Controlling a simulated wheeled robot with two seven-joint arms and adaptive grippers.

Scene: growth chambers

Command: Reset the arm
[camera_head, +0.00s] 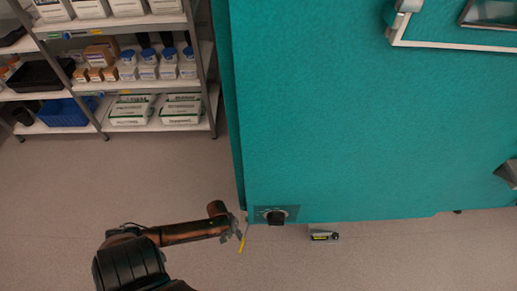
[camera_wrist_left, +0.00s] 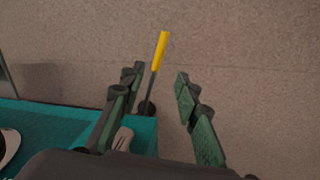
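My left arm reaches in from the lower left in the head view, with its gripper (camera_head: 238,228) by the lower left corner of the teal chamber (camera_head: 370,120). In the left wrist view the gripper (camera_wrist_left: 160,76) is open, its two green-padded fingers apart. A lever with a yellow grip (camera_wrist_left: 160,51) and a thin dark shaft shows between and beyond the fingers, nearer the left one. Its yellow grip also shows in the head view (camera_head: 241,246). Whether a finger touches the shaft I cannot tell. My right gripper does not show.
A black knob (camera_head: 276,217) sits on the chamber's lower left panel. A small grey device with a yellow label (camera_head: 323,235) is at the chamber's bottom edge. Shelves (camera_head: 120,92) with boxes, bottles and a blue bin (camera_head: 66,113) stand at upper left. Floor between is clear.

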